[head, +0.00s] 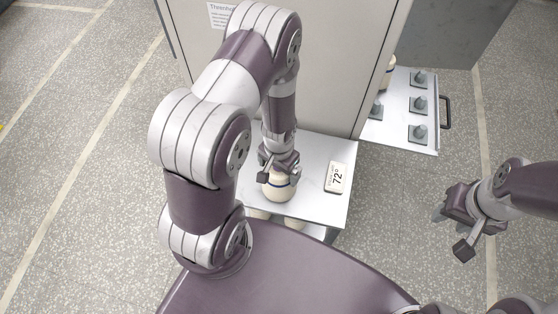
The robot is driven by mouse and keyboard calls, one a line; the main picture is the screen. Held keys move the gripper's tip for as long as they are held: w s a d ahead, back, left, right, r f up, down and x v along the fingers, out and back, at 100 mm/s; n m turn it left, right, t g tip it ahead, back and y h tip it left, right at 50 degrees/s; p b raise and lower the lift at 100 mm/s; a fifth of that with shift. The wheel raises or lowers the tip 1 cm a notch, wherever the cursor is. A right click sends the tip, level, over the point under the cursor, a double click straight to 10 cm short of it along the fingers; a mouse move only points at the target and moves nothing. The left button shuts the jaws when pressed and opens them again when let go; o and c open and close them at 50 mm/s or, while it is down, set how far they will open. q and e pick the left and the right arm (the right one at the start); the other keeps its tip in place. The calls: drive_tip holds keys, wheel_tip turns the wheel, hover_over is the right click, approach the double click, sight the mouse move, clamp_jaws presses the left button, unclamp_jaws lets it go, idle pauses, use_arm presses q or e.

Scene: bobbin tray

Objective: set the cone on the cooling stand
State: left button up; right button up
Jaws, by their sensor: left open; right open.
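A display reading 72° lies on this stand, to the right of the cone. My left gripper (277,174) is open at the top of the cone, with its fingers around or just above the tip; I cannot tell whether they touch it. The gripper hides part of the cone's top. My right gripper (453,232) is open and empty over the floor at the right, well apart from the stand.
A tall grey cabinet (330,70) with a notice rises behind the stand. To its right is a pale tray (402,132) with several grey pegs, a dark handle and a partly hidden cream cone (387,78). Cream objects show below the stand's top. Speckled floor at the left is clear.

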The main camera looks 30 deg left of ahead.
use_arm(q)
wheel_tip(320, 180, up, 13)
drive_tip(key=shift+d+f+b, duration=0.1)
drive_tip(key=shift+d+b, duration=0.05)
drive_tip(key=shift+b, duration=0.8)
drive_tip(key=s+d+r+n+t, duration=0.1)
drive_tip(key=s+d+r, duration=0.1)
drive_tip(key=r, duration=0.4)
drive_tip(key=shift+s+r, duration=0.25)
drive_tip(key=shift+s, duration=0.45)
